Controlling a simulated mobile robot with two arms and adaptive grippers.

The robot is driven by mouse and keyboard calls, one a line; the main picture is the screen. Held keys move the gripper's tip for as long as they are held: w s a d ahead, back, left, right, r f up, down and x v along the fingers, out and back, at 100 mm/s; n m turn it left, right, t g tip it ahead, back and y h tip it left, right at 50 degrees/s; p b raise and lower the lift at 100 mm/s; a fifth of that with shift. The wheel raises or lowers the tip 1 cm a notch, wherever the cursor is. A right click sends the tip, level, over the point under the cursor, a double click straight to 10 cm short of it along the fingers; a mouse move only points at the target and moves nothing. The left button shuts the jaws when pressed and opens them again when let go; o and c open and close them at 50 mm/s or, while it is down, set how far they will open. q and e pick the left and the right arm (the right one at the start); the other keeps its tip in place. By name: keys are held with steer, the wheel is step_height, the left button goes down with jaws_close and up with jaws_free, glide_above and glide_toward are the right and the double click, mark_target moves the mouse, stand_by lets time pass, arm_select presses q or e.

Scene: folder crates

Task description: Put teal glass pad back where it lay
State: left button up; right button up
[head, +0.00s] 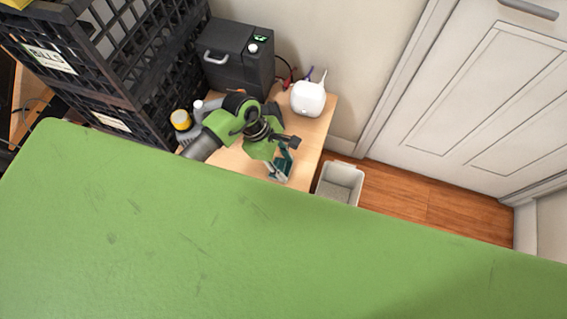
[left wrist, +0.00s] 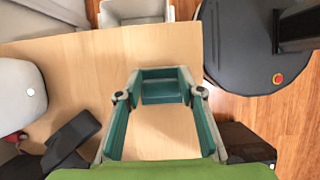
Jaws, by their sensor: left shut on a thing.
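My left gripper (head: 281,166) reaches down low over the light wooden table (head: 317,140), near the table's front right. It also shows in the left wrist view (left wrist: 160,93), with its two fingers on either side of a teal piece. This teal glass pad (left wrist: 163,97) spans the space between the fingertips, and the gripper is shut on it. Bare wood shows around and below the pad. I cannot tell whether the pad touches the table. My right gripper is in neither view.
A yellow-topped item (head: 181,120) is left of my arm. Black crates (head: 150,60) are stacked at left. A pale bin (head: 340,182) stands beside the table's right edge.

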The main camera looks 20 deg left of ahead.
arm_select(q)
steer(key=o, duration=1.2)
steer(key=shift+f, duration=0.1)
steer(key=shift+a+r, duration=0.1)
steer(key=shift+r, duration=0.2)
steer(key=v, duration=1.1)
steer(key=shift+a+r, duration=0.15)
steer(key=shift+r, duration=0.15)
